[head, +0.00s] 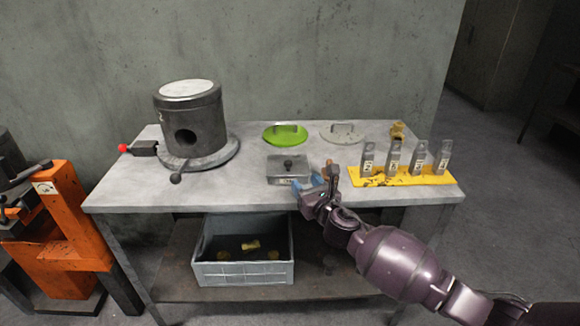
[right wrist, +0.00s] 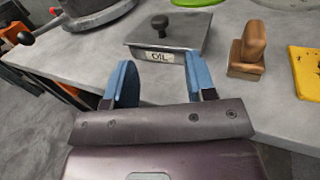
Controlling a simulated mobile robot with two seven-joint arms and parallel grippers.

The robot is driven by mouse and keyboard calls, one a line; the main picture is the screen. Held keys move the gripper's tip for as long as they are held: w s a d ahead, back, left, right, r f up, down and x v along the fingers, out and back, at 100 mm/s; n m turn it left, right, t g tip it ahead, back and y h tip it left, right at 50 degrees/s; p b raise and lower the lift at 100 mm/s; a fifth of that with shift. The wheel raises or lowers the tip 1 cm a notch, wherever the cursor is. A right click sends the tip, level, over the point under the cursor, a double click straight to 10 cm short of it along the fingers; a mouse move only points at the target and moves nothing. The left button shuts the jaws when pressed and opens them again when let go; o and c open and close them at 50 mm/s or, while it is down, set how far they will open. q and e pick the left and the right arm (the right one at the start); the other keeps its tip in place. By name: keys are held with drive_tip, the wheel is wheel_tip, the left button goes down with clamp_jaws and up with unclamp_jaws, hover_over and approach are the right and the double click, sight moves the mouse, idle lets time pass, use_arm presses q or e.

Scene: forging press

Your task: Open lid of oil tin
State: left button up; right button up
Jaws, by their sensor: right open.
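The oil tin (head: 288,171) is a low grey metal box near the front middle of the table. In the right wrist view the tin (right wrist: 160,57) carries an "OIL" label on its front. Its flat lid (right wrist: 183,32) lies on top, shut, with a dark round knob (right wrist: 160,24) in the middle. The knob also shows in the head view (head: 288,163). My right gripper (head: 314,184) is at the table's front edge, just in front of and right of the tin. Its blue fingers (right wrist: 162,80) are spread apart, empty, and short of the knob. My left gripper is not in view.
A wooden stamp-like block (right wrist: 248,50) stands close right of the tin. A yellow rack (head: 405,177) with several labelled metal pieces is further right. A green lid (head: 285,135) and a grey lid (head: 342,133) lie behind. A furnace-like cylinder (head: 190,115) stands left. A grey crate (head: 243,272) is below.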

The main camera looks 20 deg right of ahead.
sight(290, 165)
drive_tip(key=w, duration=0.3)
drive_tip(key=w+b, duration=0.1)
drive_tip(key=w, duration=0.1)
drive_tip(key=w+a+b, duration=0.1)
drive_tip(key=w, duration=0.2)
drive_tip(key=shift+w+f, duration=0.15)
drive_tip(key=shift+w, duration=0.15)
drive_tip(key=shift+w+a, duration=0.1)
drive_tip(key=shift+w, duration=0.45)
drive_tip(key=shift+c, duration=0.2)
clamp_jaws()
